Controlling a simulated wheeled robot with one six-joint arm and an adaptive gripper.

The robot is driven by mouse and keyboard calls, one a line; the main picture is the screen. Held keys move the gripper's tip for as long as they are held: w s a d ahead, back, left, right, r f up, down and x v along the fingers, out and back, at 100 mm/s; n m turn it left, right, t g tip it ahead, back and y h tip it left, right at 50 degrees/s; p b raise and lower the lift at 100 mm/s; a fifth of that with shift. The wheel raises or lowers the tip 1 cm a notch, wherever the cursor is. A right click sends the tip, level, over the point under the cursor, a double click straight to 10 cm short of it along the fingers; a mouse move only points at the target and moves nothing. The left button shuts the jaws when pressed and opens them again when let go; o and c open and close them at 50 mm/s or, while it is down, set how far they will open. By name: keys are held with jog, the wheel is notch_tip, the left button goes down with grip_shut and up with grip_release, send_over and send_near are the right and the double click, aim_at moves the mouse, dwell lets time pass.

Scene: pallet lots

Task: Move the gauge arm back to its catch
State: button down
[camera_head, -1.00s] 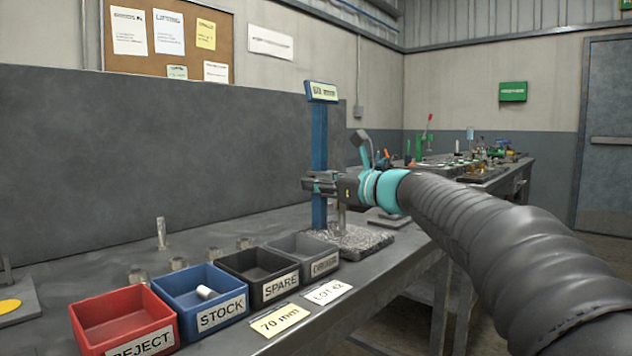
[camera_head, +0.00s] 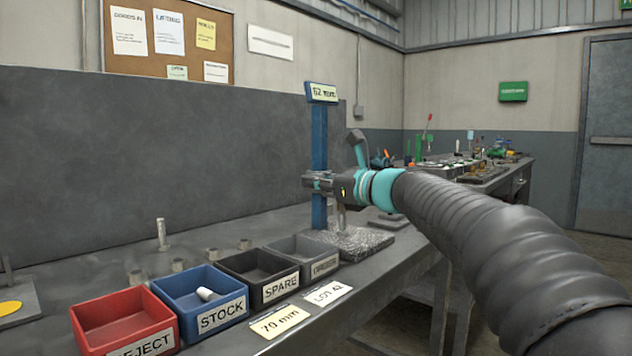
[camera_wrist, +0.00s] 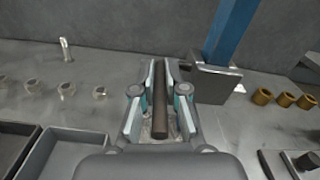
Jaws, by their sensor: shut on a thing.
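The gauge stands on the bench as a blue post (camera_head: 320,150) with a display (camera_head: 322,92) on top reading 62 mm and a speckled base (camera_head: 362,241) below. My gripper (camera_head: 318,183) is beside the post, above the base. In the wrist view my gripper (camera_wrist: 158,103) is shut on a dark bar, which looks like the gauge arm (camera_wrist: 160,95). The blue post (camera_wrist: 232,30) rises to the right of the bar, with a grey block (camera_wrist: 214,84) at it. I cannot make out the catch.
Red REJECT (camera_head: 165,324), blue STOCK (camera_head: 235,296), black SPARE (camera_head: 289,272) and grey (camera_head: 333,254) bins line the bench's front. A card (camera_head: 280,321) reads 70 mm. Brass rings (camera_wrist: 284,99) sit right of the post in the wrist view.

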notch_tip(320, 180, up, 9)
jog(key=p, duration=0.7)
jog(key=shift+r+p, duration=0.2)
jog(key=shift+p, duration=0.2)
jog(key=c, duration=1.2)
grip_release()
jog(key=shift+f, duration=0.1)
jog(key=v, duration=1.2)
